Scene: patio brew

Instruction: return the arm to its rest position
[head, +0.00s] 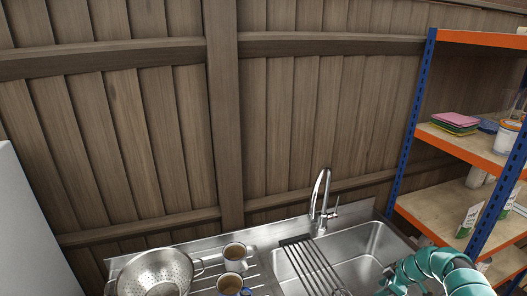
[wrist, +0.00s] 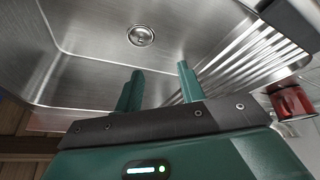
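My gripper (wrist: 160,84) shows in the wrist view with its two teal fingers apart and nothing between them. It is over the steel sink basin (wrist: 88,62), whose round drain (wrist: 141,36) lies beyond the fingertips. In the head view my teal arm (head: 437,270) is at the bottom right, in front of the right end of the sink (head: 357,246). The fingers cannot be made out in the head view.
A colander (head: 155,272) and two mugs, one upper (head: 235,252) and one lower (head: 230,285), stand on the drainboard left of the sink. A faucet (head: 320,200) rises behind a rack (head: 308,266). An orange-and-blue shelf (head: 459,147) stands close at right. A wooden fence (head: 130,120) closes the back.

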